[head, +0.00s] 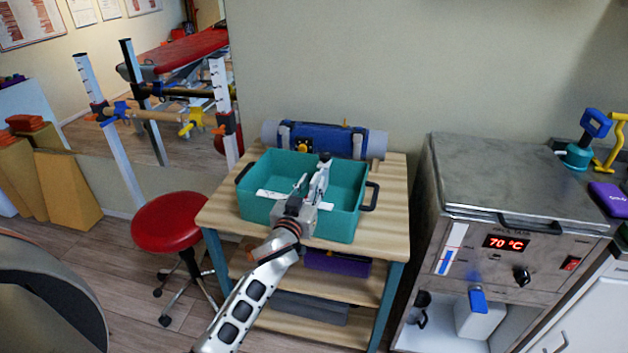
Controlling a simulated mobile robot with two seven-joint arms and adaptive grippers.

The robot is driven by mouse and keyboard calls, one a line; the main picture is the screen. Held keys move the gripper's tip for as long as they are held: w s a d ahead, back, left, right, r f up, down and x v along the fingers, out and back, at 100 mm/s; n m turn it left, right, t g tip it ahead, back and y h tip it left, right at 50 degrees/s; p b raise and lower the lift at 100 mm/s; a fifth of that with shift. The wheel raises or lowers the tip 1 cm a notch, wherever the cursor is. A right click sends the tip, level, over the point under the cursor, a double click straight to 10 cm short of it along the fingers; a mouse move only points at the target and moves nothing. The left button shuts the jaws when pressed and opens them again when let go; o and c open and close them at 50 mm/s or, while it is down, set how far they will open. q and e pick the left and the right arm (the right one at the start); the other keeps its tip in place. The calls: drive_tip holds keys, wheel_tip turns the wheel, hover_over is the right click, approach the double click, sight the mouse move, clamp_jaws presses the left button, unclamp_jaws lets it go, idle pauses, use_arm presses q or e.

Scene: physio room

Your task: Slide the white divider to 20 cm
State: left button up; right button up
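A teal bin (262,211) with black handles stands on the wooden table. A white strip (270,194) lies along its front rim; its markings are too small to read. A narrow white piece, which looks like the divider (324,172), runs front to back inside the bin, right of its middle, with a dark knob at its far end. My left gripper (308,182) reaches over the front rim. Its fingers look apart, with the right one close to the divider; I cannot tell whether they touch. The gripper hides the divider's near end. My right gripper is out of view.
The wooden table (393,222) has lower shelves. A blue rolled bundle (330,139) lies behind the bin. A steel heater unit (490,170) showing 70 °C stands right. A red stool (168,222) stands left.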

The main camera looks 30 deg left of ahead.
use_arm(q)
drive_tip(key=s+d, duration=0.1)
drive_tip(key=s, duration=0.8)
drive_tip(key=shift+s+d, duration=0.2)
drive_tip(key=shift+d, duration=0.1)
drive_tip(key=s+d+f+m+g+h, duration=0.1)
drive_tip(key=s+d+f+m+g, duration=0.1)
drive_tip(key=s+f, duration=0.6)
drive_tip(key=s+d+f+m+g+h, duration=0.2)
drive_tip(key=s+d+f, duration=0.3)
drive_tip(key=s+f, duration=0.3)
drive_tip(key=s+d+f+m+g+h, duration=0.2)
drive_tip(key=s+d+f+g, duration=0.1)
drive_tip(key=s+f, duration=0.5)
wheel_tip(320, 180, down, 3)
drive_tip(key=shift+s+d+r, duration=0.1)
drive_tip(key=shift+s+d, duration=0.25)
drive_tip(key=shift+d, duration=0.15)
